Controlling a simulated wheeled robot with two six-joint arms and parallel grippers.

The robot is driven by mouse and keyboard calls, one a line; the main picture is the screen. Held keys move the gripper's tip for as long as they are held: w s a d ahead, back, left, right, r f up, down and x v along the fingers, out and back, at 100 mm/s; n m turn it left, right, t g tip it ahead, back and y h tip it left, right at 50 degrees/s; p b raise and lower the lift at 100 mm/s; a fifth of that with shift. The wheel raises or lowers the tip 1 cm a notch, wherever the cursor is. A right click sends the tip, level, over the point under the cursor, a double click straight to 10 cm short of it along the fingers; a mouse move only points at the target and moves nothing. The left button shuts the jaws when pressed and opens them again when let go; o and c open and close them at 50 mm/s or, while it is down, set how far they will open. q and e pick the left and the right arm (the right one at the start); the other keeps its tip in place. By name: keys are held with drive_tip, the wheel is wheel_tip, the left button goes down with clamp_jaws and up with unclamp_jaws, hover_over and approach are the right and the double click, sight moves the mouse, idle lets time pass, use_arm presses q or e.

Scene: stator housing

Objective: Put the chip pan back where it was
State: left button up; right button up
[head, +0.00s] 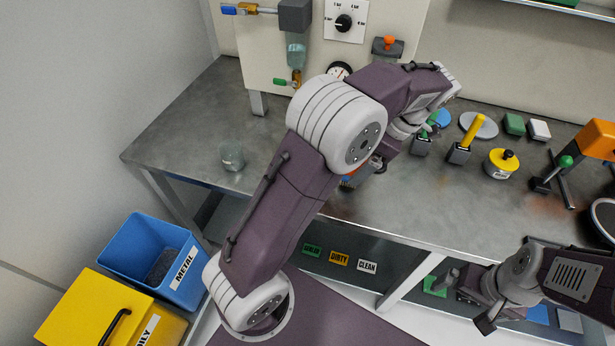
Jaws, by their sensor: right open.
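I cannot pick out the chip pan for certain in the head view. A dark, round, light-rimmed thing (603,218) is cut off by the right edge, and I cannot tell what it is. My right gripper (466,299) is open at the lower right, in front of the bench's front edge, with its fingers apart and nothing seen between them. My left arm crosses the middle of the view over the bench.
The metal bench (210,125) has a clear glass jar (232,156) at left. A yellow-handled brush (465,140), a yellow can (501,163) and an orange press (596,140) stand right. A blue METAL bin (133,248) and a yellow bin (92,318) stand on the lower left.

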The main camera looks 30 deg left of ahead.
use_arm(q)
drive_tip(key=s+a+f, duration=0.1)
drive_tip(key=a+f, duration=0.1)
drive_tip(key=a, duration=0.1)
drive_tip(key=a+f+b, duration=0.1)
drive_tip(key=a+f, duration=0.1)
drive_tip(key=a, duration=0.1)
drive_tip(key=s+a+f, duration=0.1)
drive_tip(key=a+f, duration=0.1)
drive_tip(key=a, duration=0.1)
drive_tip(key=shift+s+a+f, duration=0.15)
drive_tip(key=shift+s+a, duration=0.1)
drive_tip(key=shift+s, duration=0.1)
drive_tip(key=shift+s+a+f, duration=0.15)
drive_tip(key=shift+a, duration=0.15)
wheel_tip(320, 180, down, 4)
drive_tip(key=shift+f+b, duration=0.1)
drive_tip(key=shift+b, duration=0.3)
